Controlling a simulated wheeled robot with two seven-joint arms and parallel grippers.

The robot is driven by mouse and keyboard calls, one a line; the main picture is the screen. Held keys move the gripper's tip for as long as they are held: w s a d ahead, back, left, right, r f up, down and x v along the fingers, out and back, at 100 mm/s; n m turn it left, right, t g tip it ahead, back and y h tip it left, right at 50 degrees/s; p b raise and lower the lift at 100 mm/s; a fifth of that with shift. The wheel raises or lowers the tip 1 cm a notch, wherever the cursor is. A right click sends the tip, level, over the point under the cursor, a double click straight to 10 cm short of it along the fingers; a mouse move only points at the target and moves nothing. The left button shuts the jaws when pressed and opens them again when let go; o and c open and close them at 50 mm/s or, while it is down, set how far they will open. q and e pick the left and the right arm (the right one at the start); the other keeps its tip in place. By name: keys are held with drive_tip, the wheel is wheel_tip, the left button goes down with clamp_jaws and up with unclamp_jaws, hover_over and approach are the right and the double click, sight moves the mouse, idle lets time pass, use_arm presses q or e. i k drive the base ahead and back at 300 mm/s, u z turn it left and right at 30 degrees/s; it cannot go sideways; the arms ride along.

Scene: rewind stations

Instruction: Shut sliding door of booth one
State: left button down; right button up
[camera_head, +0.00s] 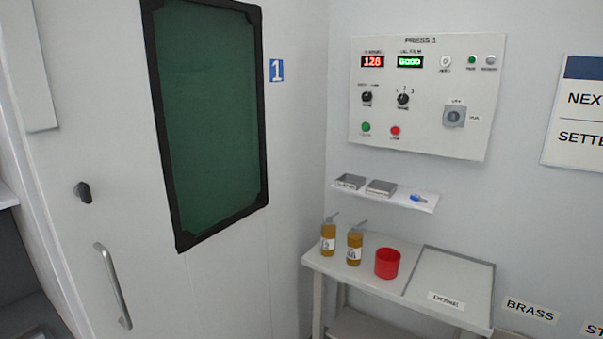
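The white sliding door (112,190) of booth one fills the left of the view, beside a blue label with the number 1 (277,70). It has a dark green window (210,115) in a black frame. A silver vertical bar handle (113,286) is on its lower left part, with a small black knob (83,192) above it. A dark opening (22,255) shows at the far left, past the door's left edge. How far the door stands open is hard to tell. Neither of my grippers is in view.
A white table (390,283) stands at the right wall with two amber bottles (328,238), a red cup (387,263) and a DONE area (450,280). A small shelf (425,205) holds trays. A PRESS 1 control panel (425,98) hangs above.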

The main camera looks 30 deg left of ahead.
sight(82, 78)
drive_tip(key=z, duration=0.1)
drive_tip(key=k, duration=0.4)
drive_tip(key=u, duration=1)
drive_tip(key=i, duration=1.3)
drive_tip(key=u, duration=0.15)
